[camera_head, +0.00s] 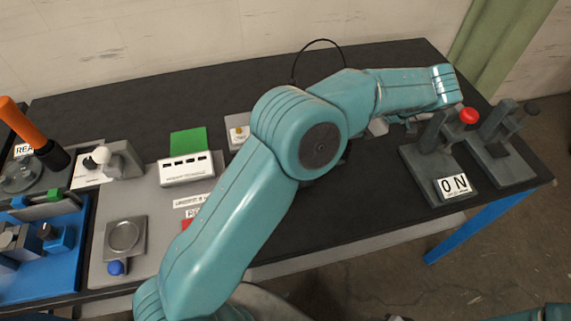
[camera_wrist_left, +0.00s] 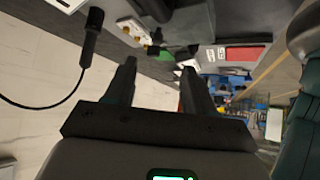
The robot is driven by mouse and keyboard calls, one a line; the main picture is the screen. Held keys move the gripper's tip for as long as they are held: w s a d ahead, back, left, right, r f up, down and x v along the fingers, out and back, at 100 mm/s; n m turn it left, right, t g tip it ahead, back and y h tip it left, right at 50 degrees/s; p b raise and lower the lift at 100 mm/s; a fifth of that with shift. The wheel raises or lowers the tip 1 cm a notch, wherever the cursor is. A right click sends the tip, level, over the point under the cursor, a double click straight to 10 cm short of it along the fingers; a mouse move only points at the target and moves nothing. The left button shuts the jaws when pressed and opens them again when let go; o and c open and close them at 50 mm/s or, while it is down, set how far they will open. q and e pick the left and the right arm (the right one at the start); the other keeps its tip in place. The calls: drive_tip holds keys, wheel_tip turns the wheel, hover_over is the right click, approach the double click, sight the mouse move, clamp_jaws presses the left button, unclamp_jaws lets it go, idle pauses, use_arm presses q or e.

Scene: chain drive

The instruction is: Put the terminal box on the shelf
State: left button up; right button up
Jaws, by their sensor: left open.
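A white box with several dark slots and a green panel (camera_head: 187,168) stands on the grey board at left of centre in the head view; I cannot tell for sure that it is the terminal box. A smaller white block with a yellow part (camera_head: 238,134) sits beside my arm. No shelf can be made out with certainty. My left gripper (camera_wrist_left: 158,68) is open in the wrist view, with nothing seen between its fingers. My right gripper is not visible.
A black plug with a cable (camera_wrist_left: 92,38) hangs in the wrist view. A blue tray (camera_head: 60,270) with parts lies at the left.

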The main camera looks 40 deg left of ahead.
use_arm(q)
drive_tip(key=p+x, duration=0.1)
drive_tip(key=x, duration=0.7)
drive_tip(key=shift+a+f, duration=0.1)
drive_tip(key=shift+a, duration=0.15)
drive_tip(key=shift+s+a+f+p, duration=0.25)
drive_tip(key=shift+a+p, duration=0.15)
drive_tip(key=shift+a, duration=0.15)
drive_tip(key=x, duration=0.1)
drive_tip(key=p+x, duration=0.1)
drive_tip(key=x, duration=0.2)
drive_tip(key=shift+w+a, duration=0.15)
drive_tip(key=shift+w, duration=0.15)
drive_tip(key=shift+s+a+f, duration=0.1)
drive_tip(key=shift+a+f, duration=0.05)
clamp_jaws()
